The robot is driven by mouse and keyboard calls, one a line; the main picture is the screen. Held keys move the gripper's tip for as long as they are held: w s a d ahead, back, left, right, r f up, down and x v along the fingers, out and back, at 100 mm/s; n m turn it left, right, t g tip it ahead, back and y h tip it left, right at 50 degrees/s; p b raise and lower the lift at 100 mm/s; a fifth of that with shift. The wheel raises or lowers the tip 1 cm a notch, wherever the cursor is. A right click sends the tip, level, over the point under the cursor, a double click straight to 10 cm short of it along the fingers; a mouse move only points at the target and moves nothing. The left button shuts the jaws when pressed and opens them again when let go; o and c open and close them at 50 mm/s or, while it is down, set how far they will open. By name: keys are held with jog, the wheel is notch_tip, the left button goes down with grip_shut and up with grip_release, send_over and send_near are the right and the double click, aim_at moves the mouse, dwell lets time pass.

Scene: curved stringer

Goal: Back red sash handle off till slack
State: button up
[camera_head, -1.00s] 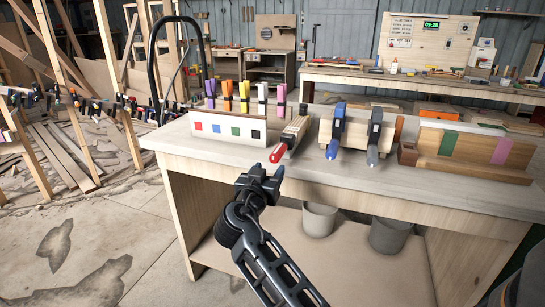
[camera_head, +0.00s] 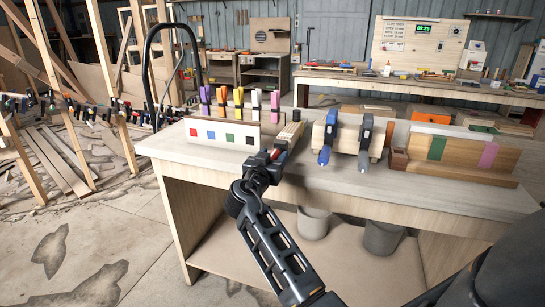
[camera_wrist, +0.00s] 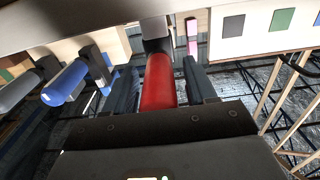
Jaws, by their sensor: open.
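The red sash handle (camera_wrist: 158,82) is in the middle of the wrist view, between the two dark fingers of my gripper (camera_wrist: 163,92). The fingers are apart, with a gap visible on each side of the handle. In the head view my gripper (camera_head: 268,163) is at the bench's front edge, in front of the clamp, and only a bit of red (camera_head: 277,154) shows past it. The clamp's wooden stack (camera_head: 290,132) lies behind on the bench. The handle's far end meets a dark clamp part in the wrist view.
Blue (camera_head: 325,152) and grey (camera_head: 365,155) clamps stand to the right on wooden blocks; their handles (camera_wrist: 65,82) also show in the wrist view. A white rack with coloured squares (camera_head: 222,134) is to the left. A board with green and pink bands (camera_head: 462,153) is farther right.

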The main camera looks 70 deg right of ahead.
jog(key=shift+c, duration=0.4)
jog(key=c, duration=0.9)
jog(key=shift+c, duration=0.2)
jog(key=shift+n, duration=0.3)
